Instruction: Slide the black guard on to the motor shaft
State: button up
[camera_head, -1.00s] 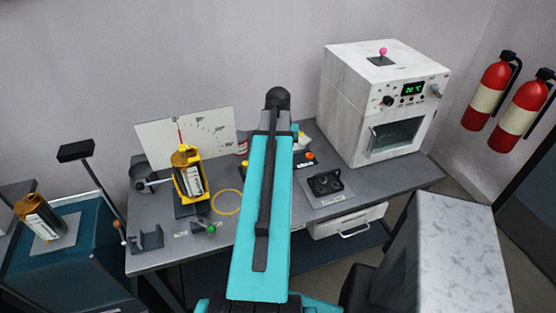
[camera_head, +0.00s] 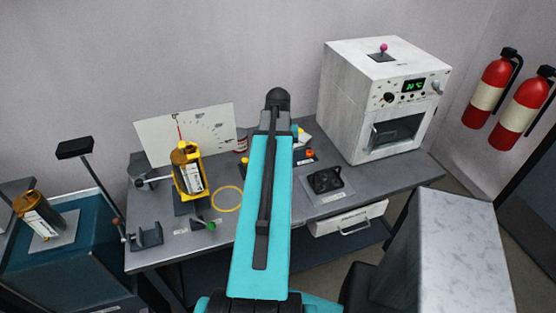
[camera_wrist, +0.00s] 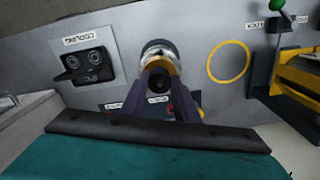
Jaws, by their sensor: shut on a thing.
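My gripper (camera_wrist: 158,98) shows in the wrist view with its dark fingers shut on a small round black part (camera_wrist: 158,82), which looks like the black guard. An orange-yellow round part (camera_wrist: 174,66) and a silvery, speckled cylinder (camera_wrist: 157,47) show just beyond the black part, in line with it. I cannot tell whether they touch it. The fingers hide much of the held part. In the head view my turquoise arm hides the gripper and whatever it holds. I cannot make out the motor shaft for certain.
A yellow-framed stand with a labelled cylinder (camera_head: 189,170) stands left of my arm, and it also edges into the wrist view (camera_wrist: 298,78). A black double-holed part (camera_wrist: 88,65) sits on a plate. A yellow ring (camera_wrist: 228,61) marks the bench. A white oven (camera_head: 360,110) stands right.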

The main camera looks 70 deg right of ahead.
jog(key=shift+f, duration=0.1)
jog(key=o, duration=1.1)
jog(key=shift+r+p, duration=3.1)
jog(key=shift+r, duration=3.8)
jog(key=shift+s, duration=0.1)
